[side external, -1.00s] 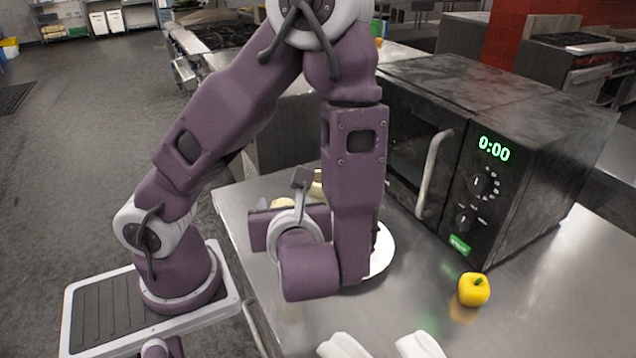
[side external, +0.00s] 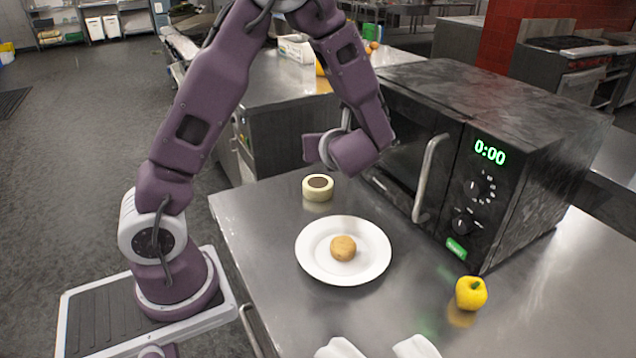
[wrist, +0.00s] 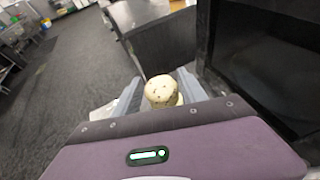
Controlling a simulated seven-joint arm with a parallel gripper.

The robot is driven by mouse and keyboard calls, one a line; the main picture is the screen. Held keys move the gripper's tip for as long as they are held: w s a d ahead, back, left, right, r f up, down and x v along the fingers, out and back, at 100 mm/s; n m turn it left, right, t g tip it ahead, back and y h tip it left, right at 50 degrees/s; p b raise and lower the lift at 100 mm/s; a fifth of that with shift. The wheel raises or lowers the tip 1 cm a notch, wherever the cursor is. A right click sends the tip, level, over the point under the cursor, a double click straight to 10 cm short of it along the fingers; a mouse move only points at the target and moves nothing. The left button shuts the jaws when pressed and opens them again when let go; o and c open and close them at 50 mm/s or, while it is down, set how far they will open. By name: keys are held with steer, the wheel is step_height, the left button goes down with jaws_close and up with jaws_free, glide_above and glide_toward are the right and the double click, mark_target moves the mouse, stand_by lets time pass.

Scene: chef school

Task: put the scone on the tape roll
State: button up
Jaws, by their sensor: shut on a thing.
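The scone (wrist: 159,90), pale with dark specks, is held between the two grey fingers of my gripper (wrist: 161,87) in the wrist view. In the side view my own wrist hides the scone and the fingers. The tape roll (side external: 318,194), a cream ring with a dark centre, lies flat on the steel counter near its far left edge. My wrist is raised just behind and to the right of the roll in that picture. A pale edge shows beside the scone in the wrist view; I cannot tell what it is.
A white plate (side external: 313,263) with a round brown item (side external: 343,248) stands in front of the roll. A black microwave (side external: 480,150) stands close on the right. A yellow pepper (side external: 471,293) sits front right. The steel counter (side external: 262,235) is bare left of the plate.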

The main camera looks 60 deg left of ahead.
steer(key=r, duration=0.2)
glide_above(318, 182)
steer(key=shift+m+t, duration=0.3)
step_height(318, 182, down, 15)
steer(key=shift+f, duration=0.15)
steer(key=shift+f, duration=0.15)
steer(key=o, duration=1.4)
steer(key=shift+c, duration=0.2)
